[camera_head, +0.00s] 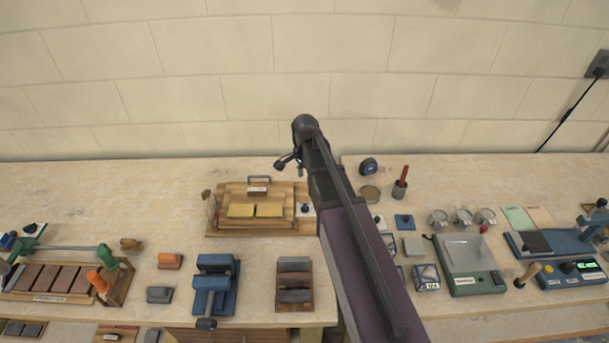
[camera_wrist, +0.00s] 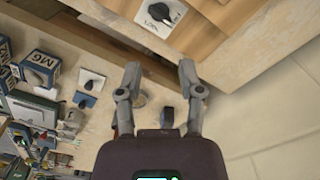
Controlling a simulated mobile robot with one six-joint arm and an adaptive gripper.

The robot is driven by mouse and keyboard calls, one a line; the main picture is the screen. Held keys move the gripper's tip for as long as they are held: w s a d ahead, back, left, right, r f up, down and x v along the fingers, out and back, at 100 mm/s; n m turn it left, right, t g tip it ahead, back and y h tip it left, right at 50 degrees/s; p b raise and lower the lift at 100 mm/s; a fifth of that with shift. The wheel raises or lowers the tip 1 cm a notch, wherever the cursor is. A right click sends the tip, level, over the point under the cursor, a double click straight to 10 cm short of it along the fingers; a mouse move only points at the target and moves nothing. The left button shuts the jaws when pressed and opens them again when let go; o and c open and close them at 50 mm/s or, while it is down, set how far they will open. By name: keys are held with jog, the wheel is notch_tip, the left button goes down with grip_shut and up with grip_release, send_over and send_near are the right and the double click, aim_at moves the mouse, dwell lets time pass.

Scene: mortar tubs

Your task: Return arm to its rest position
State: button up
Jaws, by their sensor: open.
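My gripper (camera_head: 290,163) is raised over the bench near the wall, at the end of my arm reaching up from the lower right in the head view. In the wrist view my gripper (camera_wrist: 160,70) has its two fingers apart, with nothing held between them. The wooden fixture (camera_head: 213,228) with two yellow pads stands on the bench, left of my arm. Its white dial plate with a black knob (camera_wrist: 160,14) shows at the top of the wrist view. My forearm hides part of the bench.
The workbench (camera_head: 80,185) runs along a block wall (camera_head: 200,90). Right of my arm are a red-handled tool in a cup (camera_head: 400,188), several small tins, a scale (camera_head: 466,262) and a blue device (camera_head: 570,273). Blue clamp (camera_head: 214,285) stands at front. Back left is clear.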

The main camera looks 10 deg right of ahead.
dwell(0.3)
jog(key=s+n, duration=1.3)
jog(key=s, duration=0.3)
